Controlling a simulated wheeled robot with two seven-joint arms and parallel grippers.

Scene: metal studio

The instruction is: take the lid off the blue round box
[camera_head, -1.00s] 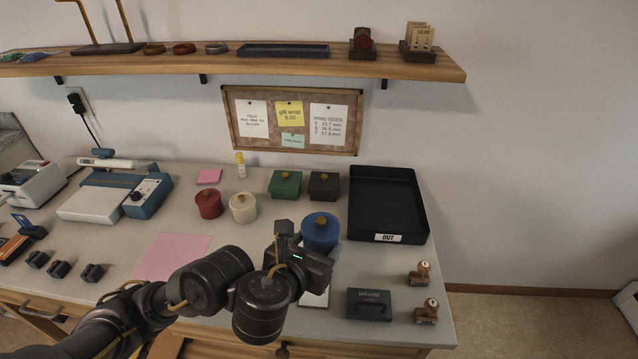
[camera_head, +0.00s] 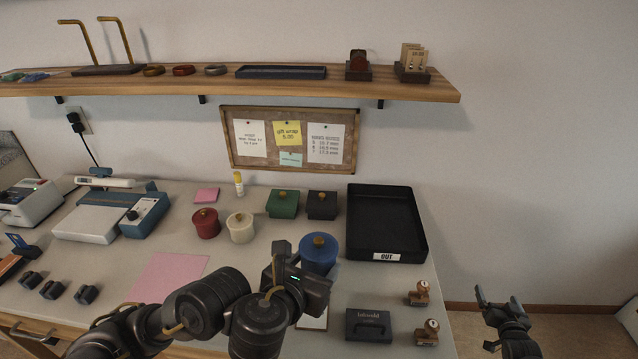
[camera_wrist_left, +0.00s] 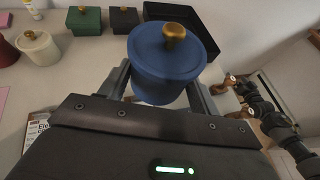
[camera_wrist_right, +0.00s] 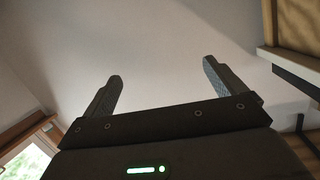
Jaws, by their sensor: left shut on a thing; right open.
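My left gripper (camera_wrist_left: 165,84) is shut around the box body, below the lid, one finger on each side. In the head view its wrist hides part of the box's front. My right gripper (camera_head: 499,304) is open and empty, off to the right past the bench edge; its spread fingers show in the right wrist view (camera_wrist_right: 162,85).
The black OUT tray (camera_head: 420,235) is behind and right of the box.

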